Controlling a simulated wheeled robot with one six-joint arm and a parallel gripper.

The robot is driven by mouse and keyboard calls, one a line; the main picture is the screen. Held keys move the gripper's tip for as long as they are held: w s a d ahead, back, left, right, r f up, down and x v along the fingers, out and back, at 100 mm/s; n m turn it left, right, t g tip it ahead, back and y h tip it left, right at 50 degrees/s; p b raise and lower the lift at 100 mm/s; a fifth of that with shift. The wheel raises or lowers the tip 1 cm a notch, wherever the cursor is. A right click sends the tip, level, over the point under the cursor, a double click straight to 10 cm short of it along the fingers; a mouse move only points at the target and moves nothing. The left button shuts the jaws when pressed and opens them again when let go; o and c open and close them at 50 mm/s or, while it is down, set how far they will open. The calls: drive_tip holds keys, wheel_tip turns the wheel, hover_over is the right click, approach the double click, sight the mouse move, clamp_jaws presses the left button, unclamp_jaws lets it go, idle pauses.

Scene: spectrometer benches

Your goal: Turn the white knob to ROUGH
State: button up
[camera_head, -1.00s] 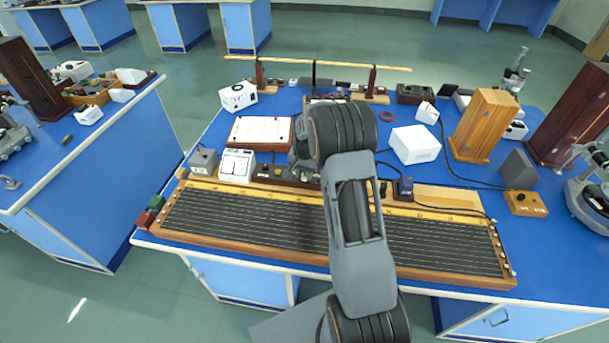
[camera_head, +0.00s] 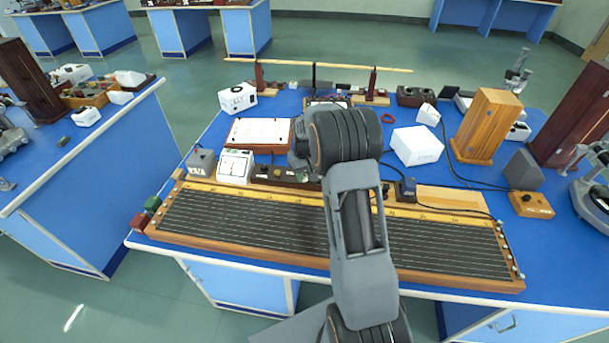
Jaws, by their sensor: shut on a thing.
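I cannot make out the white knob or a ROUGH mark in the head view; my arm covers the middle of the bench. A dark box with small fittings (camera_head: 272,174) lies behind the long wire board, and its right part runs behind my arm. A white meter (camera_head: 236,166) stands just left of it. My gripper is hidden behind my own wrist and forearm, so its fingers and anything between them do not show.
The long wooden wire board (camera_head: 240,222) spans the bench front. A grey block (camera_head: 200,163), a white box (camera_head: 416,145), a wooden case (camera_head: 487,126) and a small wooden box (camera_head: 531,205) stand around it. A horizontal rod on stands (camera_head: 340,67) crosses the back. Cables run at right.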

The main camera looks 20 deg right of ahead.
drive_tip(key=shift+w+r+n, duration=0.1)
drive_tip(key=shift+n, duration=0.4)
drive_tip(key=o, duration=0.9)
wheel_tip(320, 180, up, 14)
drive_tip(key=shift+f+b, duration=0.15)
drive_tip(key=shift+b, duration=0.3)
idle(0.4)
